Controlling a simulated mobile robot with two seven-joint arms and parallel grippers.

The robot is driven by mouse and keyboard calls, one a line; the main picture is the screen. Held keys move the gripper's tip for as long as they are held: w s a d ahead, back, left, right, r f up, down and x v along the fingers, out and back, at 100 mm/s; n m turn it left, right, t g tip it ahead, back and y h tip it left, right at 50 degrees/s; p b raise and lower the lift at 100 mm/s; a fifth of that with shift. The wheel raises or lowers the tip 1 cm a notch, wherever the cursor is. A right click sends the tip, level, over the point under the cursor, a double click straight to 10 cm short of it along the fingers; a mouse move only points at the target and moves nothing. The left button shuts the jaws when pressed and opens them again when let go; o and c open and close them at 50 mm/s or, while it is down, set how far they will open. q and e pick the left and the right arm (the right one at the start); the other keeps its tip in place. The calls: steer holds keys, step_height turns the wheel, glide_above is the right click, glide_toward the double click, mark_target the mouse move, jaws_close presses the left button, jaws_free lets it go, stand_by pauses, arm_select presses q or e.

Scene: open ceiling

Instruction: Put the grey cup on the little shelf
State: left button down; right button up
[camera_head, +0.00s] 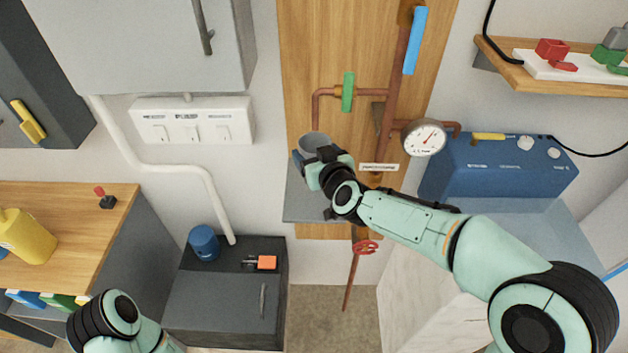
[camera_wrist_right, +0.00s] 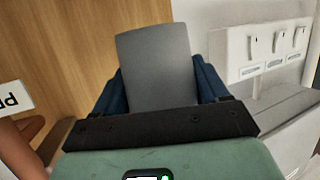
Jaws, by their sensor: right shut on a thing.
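The grey cup (camera_head: 314,141) is in front of the wooden wall panel, with its rim showing above my right gripper (camera_head: 309,158). In the right wrist view the cup (camera_wrist_right: 157,65) stands between the two blue fingers (camera_wrist_right: 160,88), which are shut on it. A small flat grey shelf (camera_head: 300,205) shows below the cup, partly hidden by my right arm. I cannot tell how large the gap between cup and shelf is. Only a link of my left arm shows at the lower left; its gripper is out of view.
Copper pipes with a green-handled valve (camera_head: 348,92) and a gauge (camera_head: 424,138) are close right of the cup. A blue box (camera_head: 490,170) is farther right. A dark cabinet (camera_head: 220,305) below holds a blue cup (camera_head: 204,242) and an orange-ended tool (camera_head: 266,262).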

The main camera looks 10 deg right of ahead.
steer(key=shift+s+f, duration=0.1)
steer(key=shift+f, duration=0.5)
steer(key=shift+f+b, duration=1.25)
steer(key=shift+f, duration=1.2)
steer(key=shift+f, duration=0.15)
steer(key=o, duration=1)
steer(key=shift+o, duration=0.2)
